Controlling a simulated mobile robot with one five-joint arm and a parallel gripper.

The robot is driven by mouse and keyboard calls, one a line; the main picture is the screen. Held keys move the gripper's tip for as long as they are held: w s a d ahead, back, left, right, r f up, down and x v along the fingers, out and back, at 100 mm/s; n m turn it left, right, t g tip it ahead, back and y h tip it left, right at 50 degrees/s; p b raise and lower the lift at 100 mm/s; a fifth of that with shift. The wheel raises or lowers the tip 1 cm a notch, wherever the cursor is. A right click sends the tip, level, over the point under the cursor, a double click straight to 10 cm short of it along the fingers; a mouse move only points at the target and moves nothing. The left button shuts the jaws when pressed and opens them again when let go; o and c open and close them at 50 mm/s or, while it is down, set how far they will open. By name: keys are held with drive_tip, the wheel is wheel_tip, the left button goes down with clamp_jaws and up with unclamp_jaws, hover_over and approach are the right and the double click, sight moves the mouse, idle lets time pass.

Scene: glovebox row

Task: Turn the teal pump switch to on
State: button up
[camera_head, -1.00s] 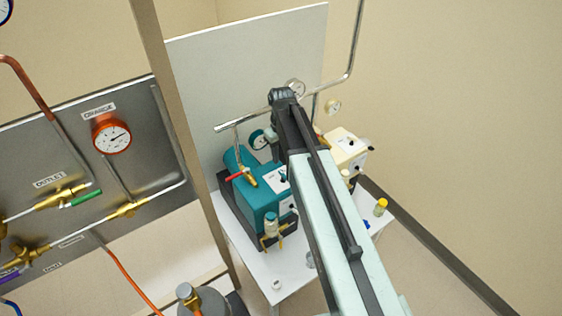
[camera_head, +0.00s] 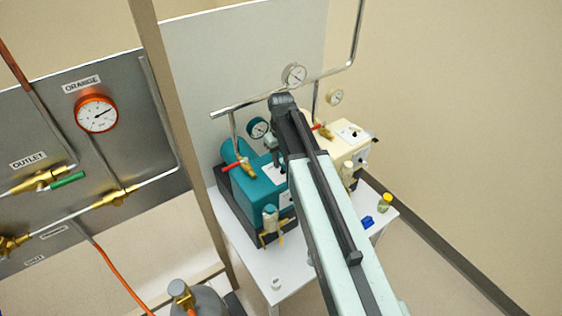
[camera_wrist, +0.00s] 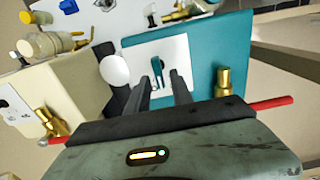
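The teal pump (camera_head: 258,192) stands on a white table in the head view, partly behind my arm. In the wrist view the teal pump (camera_wrist: 232,50) shows from close above. In the head view my gripper (camera_head: 275,146) is over the pump, and the lever is hidden. The switch's setting is not readable.
A cream pump (camera_head: 345,133) stands to the right on the white table (camera_head: 250,262). Red-handled valves (camera_head: 235,164) and a metal pipe (camera_head: 290,84) are close to my arm. A yellow-capped vial (camera_head: 385,203) and a blue item (camera_head: 368,221) lie near the table's right edge.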

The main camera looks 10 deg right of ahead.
clamp_jaws()
drive_tip(key=shift+m, duration=0.3)
drive_tip(key=shift+d+m, duration=0.15)
drive_tip(key=shift+m, duration=1.15)
drive_tip(key=shift+d+m, duration=0.1)
drive_tip(key=shift+m, duration=1.2)
drive_tip(key=shift+o, duration=1.5)
unclamp_jaws()
